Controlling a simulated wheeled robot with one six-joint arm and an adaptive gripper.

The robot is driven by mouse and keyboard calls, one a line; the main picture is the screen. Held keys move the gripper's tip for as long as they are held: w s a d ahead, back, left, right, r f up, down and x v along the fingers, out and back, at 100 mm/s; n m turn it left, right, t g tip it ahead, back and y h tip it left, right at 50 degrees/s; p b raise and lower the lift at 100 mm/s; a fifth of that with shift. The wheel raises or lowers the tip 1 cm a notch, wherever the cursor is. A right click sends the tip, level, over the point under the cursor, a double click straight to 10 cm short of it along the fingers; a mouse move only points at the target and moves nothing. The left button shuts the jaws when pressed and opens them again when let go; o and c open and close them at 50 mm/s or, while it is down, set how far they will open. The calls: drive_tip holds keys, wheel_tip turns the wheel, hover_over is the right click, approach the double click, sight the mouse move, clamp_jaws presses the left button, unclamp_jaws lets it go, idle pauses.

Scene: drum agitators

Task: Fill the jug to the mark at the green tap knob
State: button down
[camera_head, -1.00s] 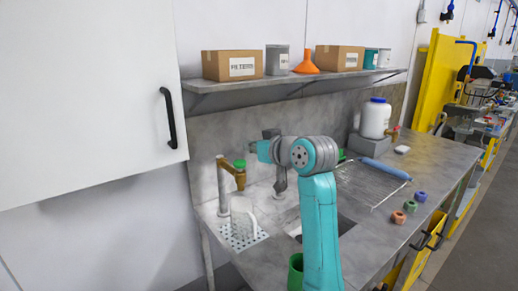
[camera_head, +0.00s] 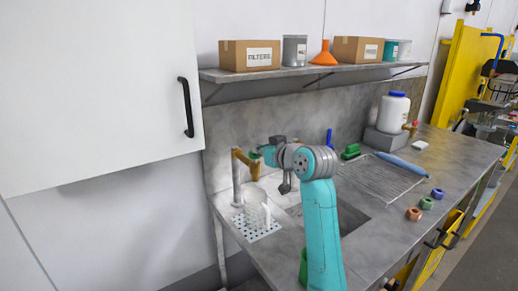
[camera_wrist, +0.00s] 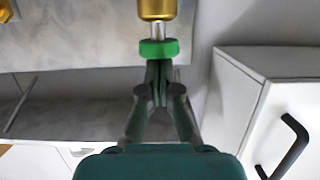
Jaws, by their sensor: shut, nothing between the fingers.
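The green tap knob (camera_head: 254,156) sits on the brass tap (camera_head: 240,158) at the left of the sink. It fills the upper middle of the wrist view (camera_wrist: 158,50), on a metal stem below the brass body. My gripper (camera_wrist: 158,70) is shut and empty. Its fingertips are right at the knob's edge; I cannot tell if they touch. In the head view my gripper (camera_head: 268,156) is just right of the knob. The clear jug (camera_head: 256,207) stands upright under the tap on the perforated drain plate (camera_head: 264,234). Its mark and water level cannot be made out.
A shelf (camera_head: 305,71) with boxes and an orange funnel (camera_head: 324,55) hangs above the bench. A white cabinet (camera_head: 95,90) is close at left. A drying rack (camera_head: 375,177), a white drum (camera_head: 393,112) and several coloured rings stand to the right.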

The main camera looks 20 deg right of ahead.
drive_tip(key=shift+f, duration=1.25)
idle(0.8)
drive_tip(key=s+d+r, duration=0.3)
drive_tip(key=s+r, duration=0.4)
drive_tip(key=s, duration=0.2)
drive_tip(key=shift+s+r, duration=0.15)
drive_tip(key=shift+r, duration=0.05)
idle(0.5)
